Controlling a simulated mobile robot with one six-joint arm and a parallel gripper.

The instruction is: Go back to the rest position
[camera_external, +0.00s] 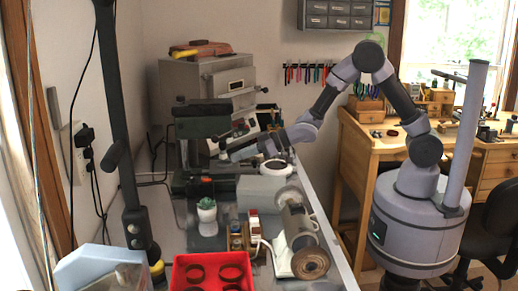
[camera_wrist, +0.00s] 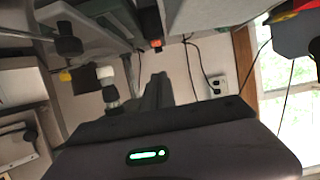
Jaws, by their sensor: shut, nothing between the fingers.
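My gripper (camera_external: 231,153) is at the end of my arm, which reaches left from my base over the bench. It is over the back of the bench, in front of the grey cabinet and beside the dark green machine. It is small in the external view. In the wrist view my gripper's dark body with a green light fills the bottom, and its fingers (camera_wrist: 157,90) point away, close together with nothing held. The picture there is tilted, with the wall and a socket beyond.
A wooden desk (camera_external: 362,150) stands behind my base.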

